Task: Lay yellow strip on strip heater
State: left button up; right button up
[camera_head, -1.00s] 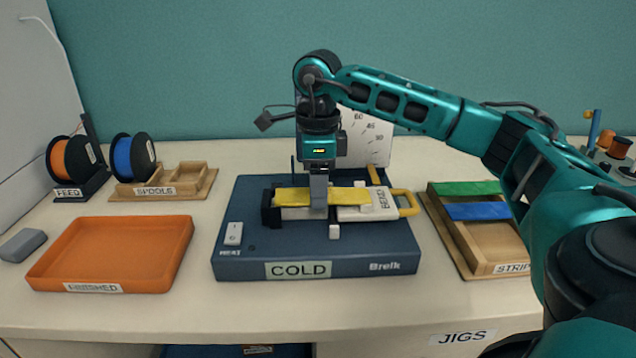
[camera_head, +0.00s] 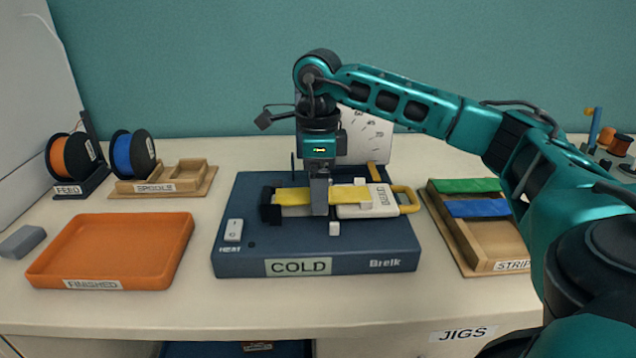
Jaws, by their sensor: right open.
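The yellow strip (camera_head: 345,193) lies lengthwise across the top of the blue strip heater (camera_head: 240,263). Its left end is at a black stop (camera_head: 270,205) and its right part reaches onto the white plate with a yellow handle (camera_head: 408,198). My right gripper (camera_head: 319,200) points straight down at the middle of the strip. It is open, with its near finger in front of the strip, hiding a short piece of it. The heater's front label reads COLD. My left gripper is not in view.
An orange FINISHED tray (camera_head: 115,245) is empty at the left. The STRIP tray (camera_head: 490,240) at the right holds green and blue strips. Spools (camera_head: 133,157) stand at the back left. A dial board (camera_head: 368,145) stands behind the heater.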

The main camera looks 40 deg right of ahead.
notch_tip(320, 180, up, 13)
jog(key=p, duration=0.3)
jog(key=shift+p, duration=0.3)
dwell(0.5)
jog(key=shift+f, duration=0.1)
